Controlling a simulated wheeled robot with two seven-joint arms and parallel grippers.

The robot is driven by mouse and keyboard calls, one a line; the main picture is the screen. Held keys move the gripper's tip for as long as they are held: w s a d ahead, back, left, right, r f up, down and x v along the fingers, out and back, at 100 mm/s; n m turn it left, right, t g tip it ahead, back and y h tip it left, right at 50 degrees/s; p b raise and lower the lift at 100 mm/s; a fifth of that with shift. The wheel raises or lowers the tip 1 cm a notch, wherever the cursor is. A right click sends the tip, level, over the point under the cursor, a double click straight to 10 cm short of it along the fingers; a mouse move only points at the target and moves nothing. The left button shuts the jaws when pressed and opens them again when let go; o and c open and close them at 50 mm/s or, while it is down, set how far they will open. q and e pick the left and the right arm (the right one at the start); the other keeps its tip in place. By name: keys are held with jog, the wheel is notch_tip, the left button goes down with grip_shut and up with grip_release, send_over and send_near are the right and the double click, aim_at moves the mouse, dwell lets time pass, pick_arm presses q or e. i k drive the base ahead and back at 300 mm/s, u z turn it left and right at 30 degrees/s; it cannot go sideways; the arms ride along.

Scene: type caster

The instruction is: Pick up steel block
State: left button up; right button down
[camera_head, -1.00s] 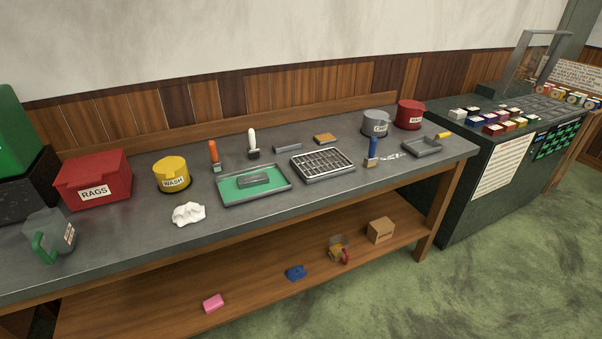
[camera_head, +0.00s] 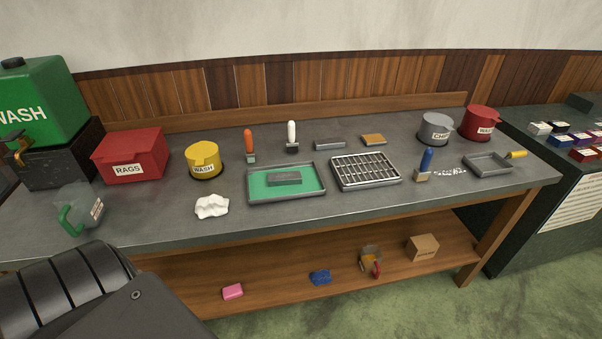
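Two grey metal-looking pieces are on the workbench (camera_head: 130,219), and I cannot tell for sure which is the steel block. One is a dark grey rectangular block (camera_head: 284,178) lying flat in the green-lined tray (camera_head: 258,198). The other is a longer, slim grey bar (camera_head: 330,144) lying flat behind it, near the back of the bench. Nothing covers either piece. A black and dark grey part of my own arm shows at the lower left, in front of the bench. Neither gripper shows in the head view.
A slotted metal tray (camera_head: 365,171) stands right of the green-lined tray. Brushes with orange (camera_head: 249,142), white (camera_head: 292,134) and blue (camera_head: 426,162) handles stand nearby. A white rag (camera_head: 211,206) lies at front. Yellow (camera_head: 204,159), grey and red cans stand around.

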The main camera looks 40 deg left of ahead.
aim_at(287, 178)
jog(key=u, duration=0.35)
jog(key=i, duration=0.5)
jog(key=u, duration=0.55)
